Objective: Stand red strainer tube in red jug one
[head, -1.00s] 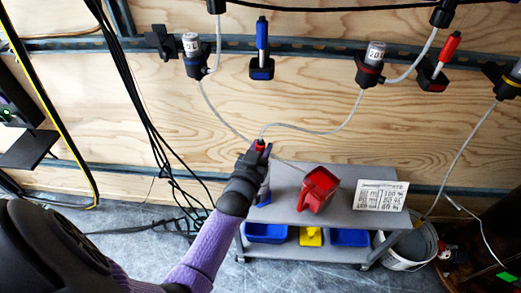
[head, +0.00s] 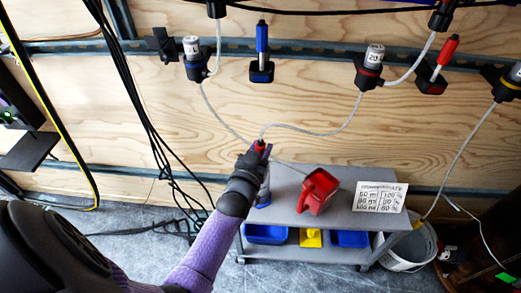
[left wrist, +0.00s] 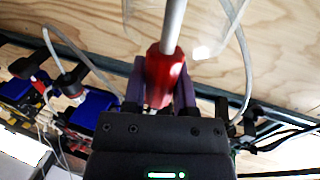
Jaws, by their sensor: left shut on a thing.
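The red strainer tube (head: 261,145) is in my left gripper (head: 256,152), above the back left of the grey cart, with a thin hose at its top. In the left wrist view the tube's red body (left wrist: 165,75) sits between the two fingers (left wrist: 160,95), and a grey stem rises from it. The red jug (head: 321,190) stands on the cart's top to the right of my gripper, apart from it. The jug's inside is hard to see. My right gripper is not in view.
A printed white card (head: 377,197) stands right of the jug on the cart (head: 285,180). A blue thing (head: 264,192) is partly hidden by my left arm. Hoses hang from wall filters; a white bucket (head: 410,249) stands right.

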